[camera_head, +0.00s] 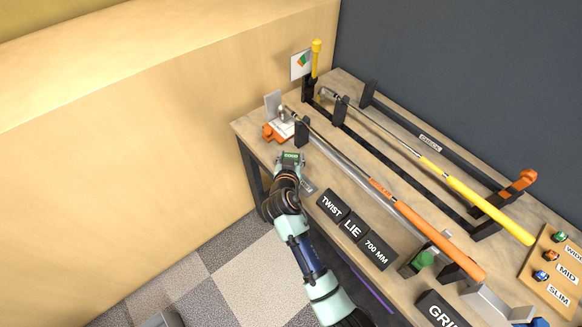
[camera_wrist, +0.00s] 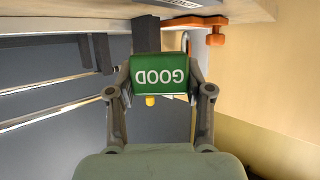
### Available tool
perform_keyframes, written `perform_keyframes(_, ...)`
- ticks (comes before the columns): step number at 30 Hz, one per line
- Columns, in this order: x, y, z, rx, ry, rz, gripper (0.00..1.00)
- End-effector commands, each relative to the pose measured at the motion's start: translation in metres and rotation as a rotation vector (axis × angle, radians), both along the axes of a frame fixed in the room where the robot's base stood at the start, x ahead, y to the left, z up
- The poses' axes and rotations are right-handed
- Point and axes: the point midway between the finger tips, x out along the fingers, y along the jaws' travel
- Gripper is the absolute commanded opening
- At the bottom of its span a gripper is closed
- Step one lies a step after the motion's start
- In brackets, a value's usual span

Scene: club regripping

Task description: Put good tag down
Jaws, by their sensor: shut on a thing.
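The good tag (camera_wrist: 160,75) is a green block with white "GOOD" lettering, upside down in the wrist view. My gripper (camera_wrist: 160,88) is shut on it, with one finger at each side. In the head view the tag (camera_head: 291,157) shows as a small green piece at the end of my gripper (camera_head: 289,163), by the left front edge of the workbench (camera_head: 262,128). I cannot tell whether the tag touches the bench top.
An orange clamp (camera_head: 271,132) and a metal plate (camera_head: 272,104) stand just behind the tag. An orange-gripped club (camera_head: 440,243) and a yellow-gripped club (camera_head: 485,207) lie on black supports to the right. Black blocks labelled TWIST (camera_head: 331,205), LIE and 700 MM line the front edge.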

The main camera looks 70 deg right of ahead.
Motion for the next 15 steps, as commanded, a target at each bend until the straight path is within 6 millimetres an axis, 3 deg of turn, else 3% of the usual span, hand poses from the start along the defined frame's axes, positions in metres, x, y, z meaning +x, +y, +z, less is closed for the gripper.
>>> perform_keyframes(2,0.0,0.0,-0.003,0.001,0.001,0.0,0.27)
perform_keyframes(9,0.0,0.0,-0.043,0.002,0.003,0.001,0.27)
perform_keyframes(15,0.0,0.0,-0.042,0.0,0.001,0.001,0.27)
